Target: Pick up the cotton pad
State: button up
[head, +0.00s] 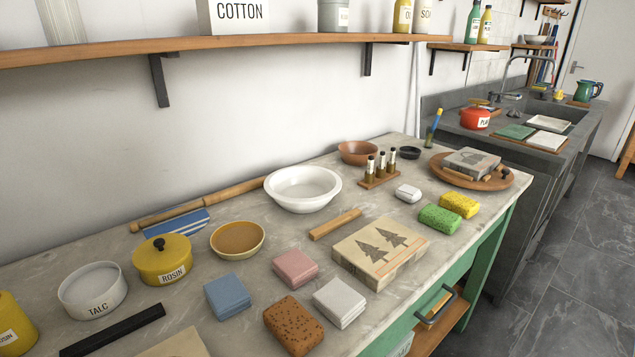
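No label marks a cotton pad, and I cannot tell for sure which item it is. A small white rounded pad (408,193) lies on the stone worktop, left of the green sponge (439,219) and in front of the bottle rack. A white folded square stack (340,302) lies nearer, in front of the block with two printed trees (380,251). A white box labelled COTTON (233,16) stands on the wall shelf. My gripper is not in view.
Around the white stack lie a brown speckled sponge (293,325), a pink cloth stack (295,267) and a blue one (227,296). A white basin (302,187) and bottle rack (380,178) stand behind. A yellow sponge (459,204) lies near the right edge. The shelf (220,42) overhangs the back.

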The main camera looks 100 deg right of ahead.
aim_at(410, 194)
jog(key=k+l, duration=1.35)
jog(key=k, duration=0.15)
jog(key=k+l, duration=1.4)
jog(key=k, duration=0.15)
